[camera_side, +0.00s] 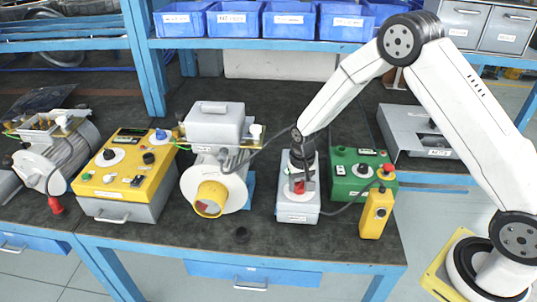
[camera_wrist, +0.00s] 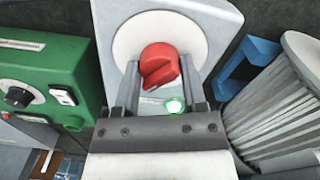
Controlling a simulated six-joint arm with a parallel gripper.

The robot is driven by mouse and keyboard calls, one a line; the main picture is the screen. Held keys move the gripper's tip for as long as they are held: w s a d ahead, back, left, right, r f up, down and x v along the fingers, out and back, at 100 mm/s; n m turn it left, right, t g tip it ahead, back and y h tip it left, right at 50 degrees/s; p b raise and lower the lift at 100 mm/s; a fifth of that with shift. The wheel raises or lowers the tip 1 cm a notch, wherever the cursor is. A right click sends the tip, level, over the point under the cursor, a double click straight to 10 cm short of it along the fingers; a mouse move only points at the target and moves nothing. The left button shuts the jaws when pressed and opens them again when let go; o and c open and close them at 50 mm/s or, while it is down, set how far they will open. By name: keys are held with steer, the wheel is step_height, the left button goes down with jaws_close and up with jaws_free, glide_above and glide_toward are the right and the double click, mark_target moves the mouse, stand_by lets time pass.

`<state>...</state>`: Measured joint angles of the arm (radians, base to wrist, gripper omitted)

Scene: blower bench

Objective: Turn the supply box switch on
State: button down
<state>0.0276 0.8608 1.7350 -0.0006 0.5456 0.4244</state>
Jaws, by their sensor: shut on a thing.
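The supply box (camera_side: 298,208) is a light grey box on the bench, right of the blower, and it fills the upper middle of the wrist view (camera_wrist: 225,18). Its red rotary switch (camera_wrist: 158,62) sits on a white round plate. My gripper (camera_wrist: 159,76) is over the box with one finger on each side of the red switch, shut on it. In the side view my gripper (camera_side: 298,176) points down onto the box and partly hides the switch. A small green lamp (camera_wrist: 174,105) shows bright below the switch in the wrist view.
A green control box (camera_side: 352,172) with a yellow pendant (camera_side: 376,212) stands close at right. The blower (camera_side: 215,180) and a yellow-topped control box (camera_side: 125,165) are at left. A cable crosses near my gripper. Blue bins (camera_side: 235,20) line the shelf behind.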

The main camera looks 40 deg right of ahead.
mark_target(300, 183)
steer(key=shift+c, duration=0.7)
jaws_free()
steer(key=shift+r, duration=0.1)
steer(key=shift+r, duration=3.8)
steer(key=shift+s, duration=0.1)
